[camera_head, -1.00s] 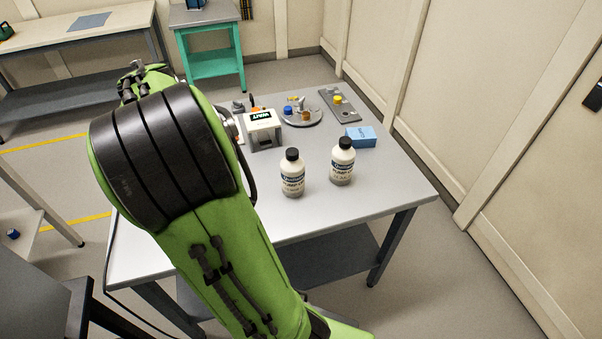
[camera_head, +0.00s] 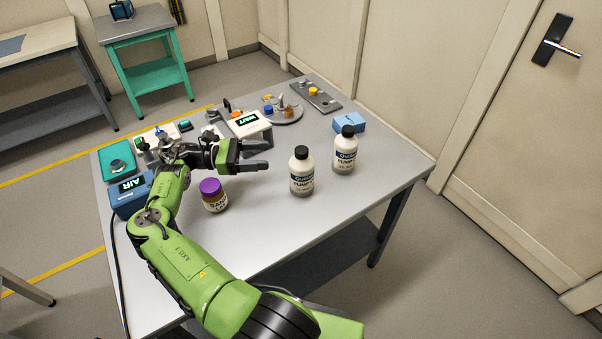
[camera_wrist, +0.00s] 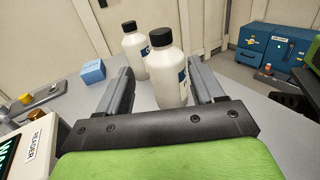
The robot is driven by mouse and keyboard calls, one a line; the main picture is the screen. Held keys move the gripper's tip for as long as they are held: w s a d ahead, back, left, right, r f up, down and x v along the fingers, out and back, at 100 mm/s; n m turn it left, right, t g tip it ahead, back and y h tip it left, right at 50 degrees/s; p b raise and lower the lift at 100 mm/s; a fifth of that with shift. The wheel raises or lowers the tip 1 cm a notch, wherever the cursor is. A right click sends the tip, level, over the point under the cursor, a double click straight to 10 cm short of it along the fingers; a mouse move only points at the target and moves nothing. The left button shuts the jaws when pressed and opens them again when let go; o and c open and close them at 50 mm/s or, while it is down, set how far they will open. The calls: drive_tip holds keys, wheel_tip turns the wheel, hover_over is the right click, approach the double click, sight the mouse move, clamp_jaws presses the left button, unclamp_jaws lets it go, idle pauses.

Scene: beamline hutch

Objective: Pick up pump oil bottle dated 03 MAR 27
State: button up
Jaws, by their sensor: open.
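Two white bottles with black caps and dark blue label bands stand upright on the grey table (camera_head: 250,240). The nearer bottle (camera_head: 301,172) is left of the farther bottle (camera_head: 345,150) in the head view. The labels read "PUMP", but I cannot read any date. My gripper (camera_head: 267,156) is open and empty, to the left of the nearer bottle, with its fingers pointing toward it. In the wrist view the nearer bottle (camera_wrist: 166,70) shows between the fingers, beyond them. The farther bottle (camera_wrist: 134,46) stands behind it to the left.
A purple-lidded jar (camera_head: 213,195) stands near my arm. A white "WAIT" box (camera_head: 248,125), a round tray (camera_head: 283,116), a grey plate (camera_head: 318,97) and a blue box (camera_head: 349,123) sit toward the back. A blue "AIR" box (camera_head: 130,195) is at left. The table's front right is clear.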

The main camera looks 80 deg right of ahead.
sight(302, 155)
drive_tip(key=x, duration=1.1)
drive_tip(key=shift+s+b, duration=0.35)
drive_tip(key=shift+s, duration=0.05)
drive_tip(key=shift+a, duration=0.1)
clamp_jaws()
